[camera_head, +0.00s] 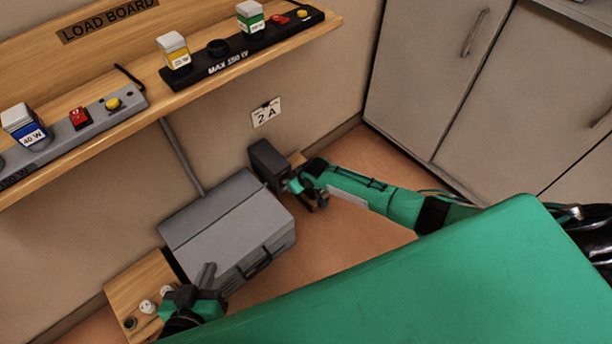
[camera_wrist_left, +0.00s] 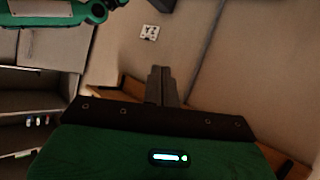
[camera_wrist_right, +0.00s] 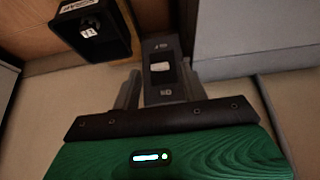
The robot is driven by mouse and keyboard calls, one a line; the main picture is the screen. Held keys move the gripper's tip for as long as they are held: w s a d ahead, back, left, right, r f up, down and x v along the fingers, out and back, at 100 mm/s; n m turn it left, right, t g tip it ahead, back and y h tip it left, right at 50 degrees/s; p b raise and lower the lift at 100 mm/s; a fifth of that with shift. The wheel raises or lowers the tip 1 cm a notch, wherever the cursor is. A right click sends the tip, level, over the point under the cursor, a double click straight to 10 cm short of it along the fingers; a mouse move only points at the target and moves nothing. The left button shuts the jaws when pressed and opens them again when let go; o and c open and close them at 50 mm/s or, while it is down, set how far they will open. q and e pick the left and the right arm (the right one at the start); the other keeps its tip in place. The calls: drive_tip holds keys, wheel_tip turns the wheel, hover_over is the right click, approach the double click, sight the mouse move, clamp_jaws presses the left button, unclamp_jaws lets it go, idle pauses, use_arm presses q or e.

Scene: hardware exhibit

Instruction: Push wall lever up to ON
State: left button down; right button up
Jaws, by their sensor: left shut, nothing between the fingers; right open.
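No lever can be made out with certainty. In the right wrist view a narrow dark grey plate (camera_wrist_right: 160,95) with small pale markings and a pale piece in its middle shows between the fingers of my right gripper (camera_wrist_right: 158,88). The gripper is open, and I cannot tell whether it touches the plate. In the head view the right gripper (camera_head: 308,190) is low by the wall, beside a dark box (camera_head: 268,163). My left gripper (camera_head: 208,268) is shut and empty in front of the grey case, its fingers together in the left wrist view (camera_wrist_left: 161,85).
A large grey case (camera_head: 225,228) with a dark handle stands between my grippers. A wooden board (camera_head: 118,290) with small round parts is at lower left. Above runs a wooden shelf (camera_head: 130,122) with power strips. Grey cabinets (camera_head: 430,80) stand at right. Bare floor shows between.

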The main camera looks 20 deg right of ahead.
use_arm(q)
drive_tip(key=s+a+g+y+p, duration=0.2)
drive_tip(key=a+g+y+p, duration=0.1)
drive_tip(key=a+g, duration=0.2)
drive_tip(key=shift+s+a, duration=0.4)
drive_tip(key=shift+a, duration=0.65)
use_arm(e)
drive_tip(key=v, duration=0.9)
drive_tip(key=shift+s+r, duration=0.2)
drive_tip(key=shift+r, duration=0.05)
drive_tip(key=shift+d, duration=0.1)
